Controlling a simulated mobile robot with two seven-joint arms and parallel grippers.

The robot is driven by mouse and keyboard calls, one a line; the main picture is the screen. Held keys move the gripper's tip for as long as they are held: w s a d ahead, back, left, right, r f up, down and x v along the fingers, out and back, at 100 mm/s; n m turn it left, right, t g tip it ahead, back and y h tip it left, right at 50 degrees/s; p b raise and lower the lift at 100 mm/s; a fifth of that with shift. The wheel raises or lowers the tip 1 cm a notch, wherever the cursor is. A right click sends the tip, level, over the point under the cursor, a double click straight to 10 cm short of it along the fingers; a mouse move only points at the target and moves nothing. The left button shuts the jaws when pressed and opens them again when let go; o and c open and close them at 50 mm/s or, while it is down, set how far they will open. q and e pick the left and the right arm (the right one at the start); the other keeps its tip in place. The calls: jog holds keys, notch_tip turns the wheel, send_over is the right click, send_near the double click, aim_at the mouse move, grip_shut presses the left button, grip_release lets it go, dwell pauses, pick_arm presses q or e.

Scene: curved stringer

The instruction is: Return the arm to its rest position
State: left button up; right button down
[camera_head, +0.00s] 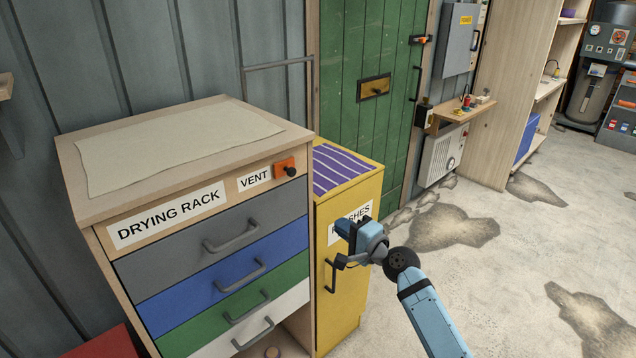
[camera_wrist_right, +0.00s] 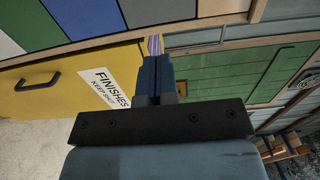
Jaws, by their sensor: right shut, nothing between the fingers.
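My right arm comes in from the lower right of the head view. Its blue gripper (camera_head: 343,228) is in front of the yellow cabinet (camera_head: 343,300) labelled FINISHES and covers part of that label. In the right wrist view the two fingers of the right gripper (camera_wrist_right: 157,65) are together, with nothing between them. The cabinet's yellow door (camera_wrist_right: 60,75) and its dark handle (camera_wrist_right: 38,82) show there to the left of the fingers. The gripper appears apart from the handle. My left gripper is not in view.
A wooden drying rack (camera_head: 190,215) with grey, blue, green and white drawers stands left of the yellow cabinet, drawers shut. A green door (camera_head: 375,120) is behind. A small wooden shelf (camera_head: 462,113) holds small items. The stained concrete floor (camera_head: 510,260) at right is open.

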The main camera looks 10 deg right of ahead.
jog(key=s+d+f+n+g+h, duration=0.25)
jog(key=s+f+n, duration=0.25)
jog(key=s+f, duration=0.75)
jog(key=s+d+f+n+g+h, duration=0.1)
jog(key=s+d+f+n+h, duration=0.3)
jog(key=s+f, duration=0.8)
jog(key=s+r+n, duration=0.1)
jog(key=s+n, duration=0.4)
jog(key=s, duration=0.9)
notch_tip(320, 180, up, 11)
jog(key=p, duration=1.2)
jog(key=shift+r+h, duration=0.15)
jog(key=shift+h, duration=0.3)
jog(key=shift+d, duration=0.15)
